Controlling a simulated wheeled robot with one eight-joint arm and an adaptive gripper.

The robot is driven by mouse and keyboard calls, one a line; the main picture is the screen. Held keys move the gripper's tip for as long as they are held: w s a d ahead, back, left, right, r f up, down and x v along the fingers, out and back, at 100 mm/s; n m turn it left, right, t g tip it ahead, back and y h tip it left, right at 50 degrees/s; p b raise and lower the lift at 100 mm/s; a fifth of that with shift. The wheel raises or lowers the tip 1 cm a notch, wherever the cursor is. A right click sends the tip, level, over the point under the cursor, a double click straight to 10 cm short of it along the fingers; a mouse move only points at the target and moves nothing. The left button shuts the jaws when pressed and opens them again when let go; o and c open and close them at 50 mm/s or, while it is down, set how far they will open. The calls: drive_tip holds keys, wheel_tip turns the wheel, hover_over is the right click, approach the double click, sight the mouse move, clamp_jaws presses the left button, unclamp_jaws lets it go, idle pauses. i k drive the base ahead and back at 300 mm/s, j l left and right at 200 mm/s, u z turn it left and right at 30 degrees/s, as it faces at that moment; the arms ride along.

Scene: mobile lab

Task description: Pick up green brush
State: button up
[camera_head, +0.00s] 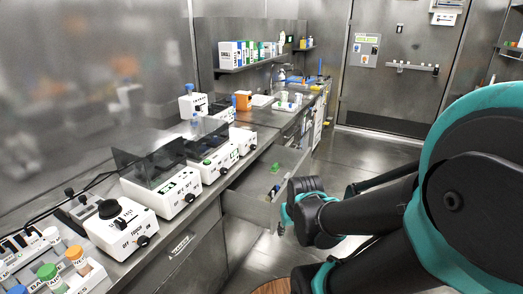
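A small green item (276,167), which may be the green brush, shows inside an open drawer (242,203) below the counter. It is too small to make out its shape. A darker slim item with blue and green on it (273,193) lies nearer the front of the same drawer. My black and teal arm reaches in from the right. My gripper (283,222) is at the arm's far end, just right of the drawer, and looks apart from both items. Its fingers are small and partly hidden by the wrist, so its opening does not show.
The steel counter (262,131) along the left carries several white lab devices, including one with a dark knob (121,222), and bottles in a rack (84,275). A shelf (250,66) hangs above. The floor (345,160) right of the drawer is clear up to a door (392,85).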

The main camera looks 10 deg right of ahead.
sight(276, 168)
drive_tip(key=i+l+u, duration=0.25)
drive_tip(key=u, duration=0.15)
drive_tip(key=i+l+u, duration=0.65)
drive_tip(key=l+u, duration=0.2)
